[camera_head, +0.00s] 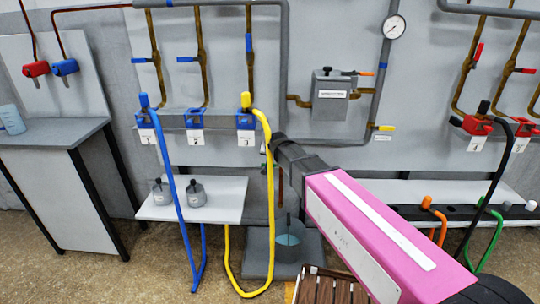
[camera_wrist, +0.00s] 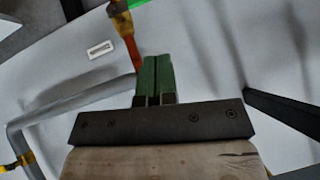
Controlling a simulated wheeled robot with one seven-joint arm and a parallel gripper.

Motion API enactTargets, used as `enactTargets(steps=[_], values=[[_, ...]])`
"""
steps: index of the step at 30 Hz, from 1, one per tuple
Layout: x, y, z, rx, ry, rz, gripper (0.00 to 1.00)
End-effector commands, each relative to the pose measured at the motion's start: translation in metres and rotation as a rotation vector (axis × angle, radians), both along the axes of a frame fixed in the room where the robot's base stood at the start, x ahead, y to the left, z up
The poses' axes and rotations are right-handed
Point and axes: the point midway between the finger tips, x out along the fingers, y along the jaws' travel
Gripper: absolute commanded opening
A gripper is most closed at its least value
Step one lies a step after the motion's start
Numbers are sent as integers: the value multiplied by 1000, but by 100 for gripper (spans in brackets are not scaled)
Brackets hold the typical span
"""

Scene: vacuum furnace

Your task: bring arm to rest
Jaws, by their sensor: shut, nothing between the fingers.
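My gripper (camera_wrist: 155,62) shows in the wrist view with its two green fingers side by side and closed, with nothing between them. The fingers point toward a grey wall panel, near an orange-brown pipe (camera_wrist: 122,30). I cannot tell whether they touch it. In the head view my pink arm reaches from the lower right up and left, and its dark wrist end is in front of the wall panel. The fingers are not clear in that view.
Blue valves (camera_head: 246,121) with hanging blue and yellow hoses (camera_head: 229,262) are left of my arm. A white shelf (camera_head: 225,200) holds two grey containers (camera_head: 196,194). A gauge (camera_head: 394,27) and grey box (camera_head: 330,96) are on the wall. Red valves (camera_head: 476,126) are at right.

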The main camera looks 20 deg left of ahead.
Motion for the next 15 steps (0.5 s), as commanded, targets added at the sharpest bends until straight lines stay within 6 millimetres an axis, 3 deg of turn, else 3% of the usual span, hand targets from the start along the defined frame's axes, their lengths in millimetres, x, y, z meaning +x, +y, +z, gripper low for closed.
enactTargets(steps=[5, 8, 11, 15], values=[[0, 0, 0, 0, 0, 0, 0], [1, -10, -4, -11, 8, -6, 0], [2, -40, -14, -40, 37, -26, 0], [-1, -111, -38, -110, 114, -66, 0]])
